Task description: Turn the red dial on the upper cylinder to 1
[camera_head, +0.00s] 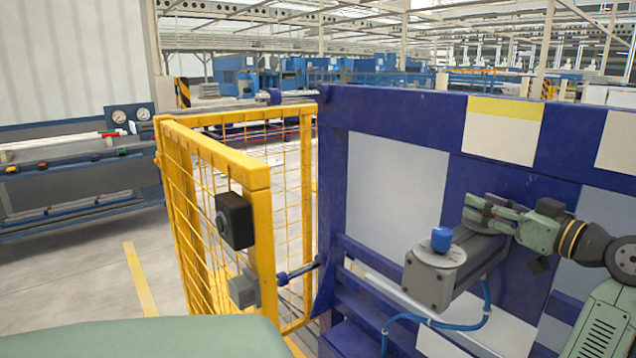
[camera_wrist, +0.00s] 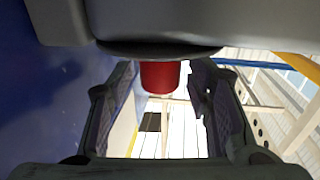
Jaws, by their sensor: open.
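The red dial (camera_wrist: 160,76) shows in the wrist view between the two dark fingers of my gripper (camera_head: 480,211). Gaps show on both sides of the dial, so the fingers are open around it and not closed on it. The dial sits on a dark disc under a grey body (camera_wrist: 240,22), which looks like the upper cylinder.
A grey cylinder (camera_head: 428,286) with a blue knob (camera_head: 441,239) and a blue hose (camera_head: 487,305) stands out from the blue panel (camera_head: 400,111), just in front of my gripper. A yellow mesh fence (camera_head: 222,120) stands left. The floor left of it is open.

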